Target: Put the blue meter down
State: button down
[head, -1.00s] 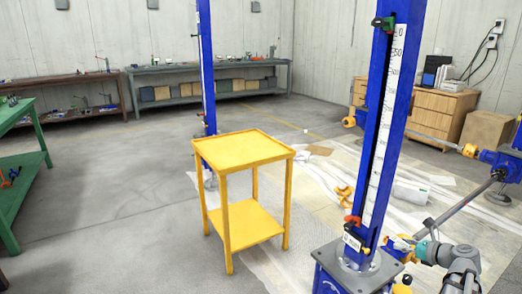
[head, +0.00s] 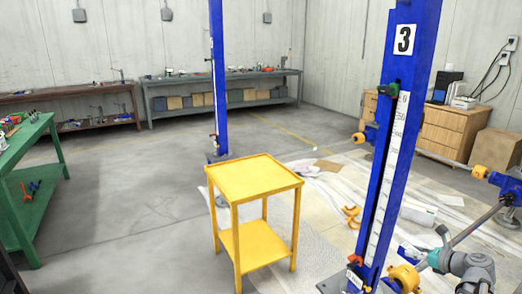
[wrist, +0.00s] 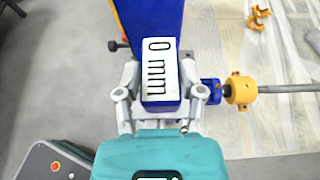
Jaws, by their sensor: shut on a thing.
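The blue meter (wrist: 160,102) is a blue block with a white face marked "0 mm" in the wrist view. My gripper (wrist: 161,95) is shut on it, with one finger on each side. In the head view my gripper (head: 422,257) is at the lower right, just right of the foot of the near blue column, and the meter (head: 408,251) shows small at its tip, held off the floor. Whether the meter touches anything below is hidden.
A yellow table (head: 254,177) with a bare top stands left of the near blue column (head: 385,180), marked 3. A second blue column (head: 219,80) stands behind. A green bench (head: 40,150) is at the left. Grey floor between them is clear.

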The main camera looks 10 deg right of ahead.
aim_at(416, 252)
notch_tip(416, 252, up, 19)
jog(key=p, duration=1.7)
jog(key=shift+p, duration=0.4)
jog(key=shift+s, duration=0.15)
